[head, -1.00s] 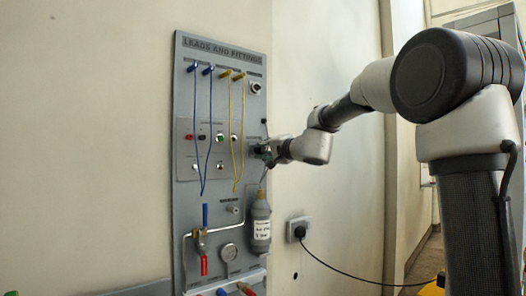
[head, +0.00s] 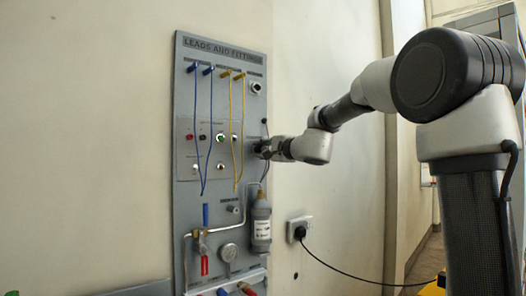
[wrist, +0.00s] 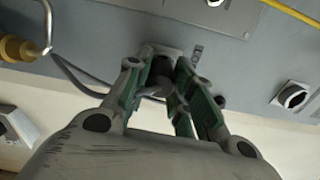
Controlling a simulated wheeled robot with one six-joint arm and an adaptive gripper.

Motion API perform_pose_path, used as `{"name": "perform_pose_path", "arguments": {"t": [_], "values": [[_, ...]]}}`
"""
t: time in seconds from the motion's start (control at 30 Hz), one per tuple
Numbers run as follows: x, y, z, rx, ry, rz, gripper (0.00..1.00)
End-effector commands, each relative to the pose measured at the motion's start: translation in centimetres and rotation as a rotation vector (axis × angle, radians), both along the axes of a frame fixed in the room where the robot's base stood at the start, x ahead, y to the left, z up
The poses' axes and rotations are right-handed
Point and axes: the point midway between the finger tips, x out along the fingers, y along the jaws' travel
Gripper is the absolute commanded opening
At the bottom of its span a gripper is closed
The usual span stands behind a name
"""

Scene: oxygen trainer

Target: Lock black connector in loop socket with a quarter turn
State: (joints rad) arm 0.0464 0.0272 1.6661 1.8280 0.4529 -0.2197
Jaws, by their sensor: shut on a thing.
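My gripper (wrist: 166,88) is shut on the black connector (wrist: 162,68), a dark round piece between its green-padded fingers. In the wrist view the connector is up against the pale loop socket (wrist: 160,49) on the grey board, with a small printed label beside it. The fingers hide much of the connector and socket, so I cannot tell whether it is locked. In the head view my gripper (head: 263,149) is at the board's right edge, and the connector is hard to make out there.
The grey board (head: 222,105) carries hanging blue leads (head: 210,120) and yellow leads (head: 231,125). A grey bottle (head: 261,225) hangs below my gripper. A grey hose (wrist: 82,82) runs close by the left finger. A wall outlet (head: 299,229) is lower right.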

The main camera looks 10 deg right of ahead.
Motion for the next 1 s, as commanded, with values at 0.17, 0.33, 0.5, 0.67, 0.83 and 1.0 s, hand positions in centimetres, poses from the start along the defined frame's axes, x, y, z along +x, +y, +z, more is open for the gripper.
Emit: {"name": "perform_pose_path", "arguments": {"t": [0.17,0.33,0.5,0.67,0.83,1.0], "values": [[0.01,-0.05,-0.08,0.188,0.080,-0.001,0.03],[0.02,-0.06,-0.09,0.259,0.109,-0.002,0.03],[0.02,-0.07,-0.10,0.257,0.108,-0.002,0.03],[0.02,-0.07,-0.12,0.387,0.161,-0.002,0.03],[0.02,-0.08,-0.14,0.528,0.221,-0.002,0.03],[0.02,-0.08,-0.14,0.534,0.223,-0.003,0.03]]}}
